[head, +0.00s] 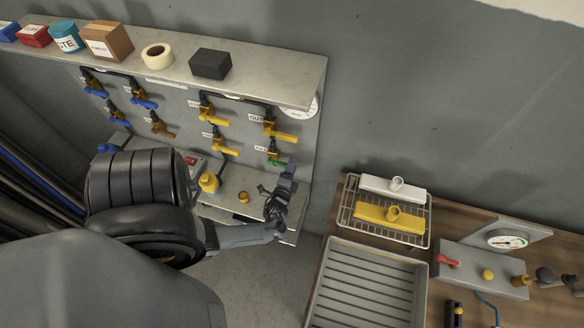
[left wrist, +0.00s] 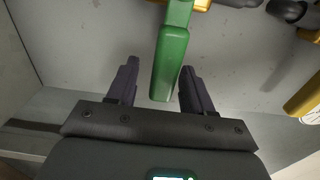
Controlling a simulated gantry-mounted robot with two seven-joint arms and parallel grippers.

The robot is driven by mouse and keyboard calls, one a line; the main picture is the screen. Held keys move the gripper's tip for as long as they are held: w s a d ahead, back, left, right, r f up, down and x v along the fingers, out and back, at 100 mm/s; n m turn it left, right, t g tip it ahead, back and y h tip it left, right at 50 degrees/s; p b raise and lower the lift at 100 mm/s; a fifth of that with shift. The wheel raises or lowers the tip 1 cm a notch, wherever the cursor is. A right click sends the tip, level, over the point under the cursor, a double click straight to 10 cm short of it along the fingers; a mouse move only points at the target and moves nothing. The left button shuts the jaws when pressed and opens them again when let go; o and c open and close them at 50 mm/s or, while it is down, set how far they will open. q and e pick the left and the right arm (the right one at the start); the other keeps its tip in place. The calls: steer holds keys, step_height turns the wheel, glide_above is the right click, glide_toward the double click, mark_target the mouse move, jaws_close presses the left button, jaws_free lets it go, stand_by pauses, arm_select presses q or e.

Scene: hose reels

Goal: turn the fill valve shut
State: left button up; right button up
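The fill valve has a green lever handle (head: 274,162), at the lower right of the valve panel beside a small white label. In the left wrist view the green handle (left wrist: 170,62) points down toward my gripper. My left gripper (head: 289,166) is at the handle, partly covering it in the head view. In the left wrist view my left gripper (left wrist: 158,82) is open, with the handle's end appearing between its two dark fingers, nearer the right one. A clear gap shows on the left. I cannot tell whether the right finger touches it. My right gripper is not in view.
Several yellow-handled valves (head: 283,135) and blue-handled valves sit close by on the panel. A shelf (head: 270,82) with boxes and tape overhangs them. A lower ledge (head: 231,199) holds small yellow items. A wooden bench with a wire rack (head: 349,222) and grey tray (head: 322,290) stands right.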

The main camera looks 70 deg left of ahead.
arm_select(q)
steer(key=v, duration=1.1)
stand_by(0.5)
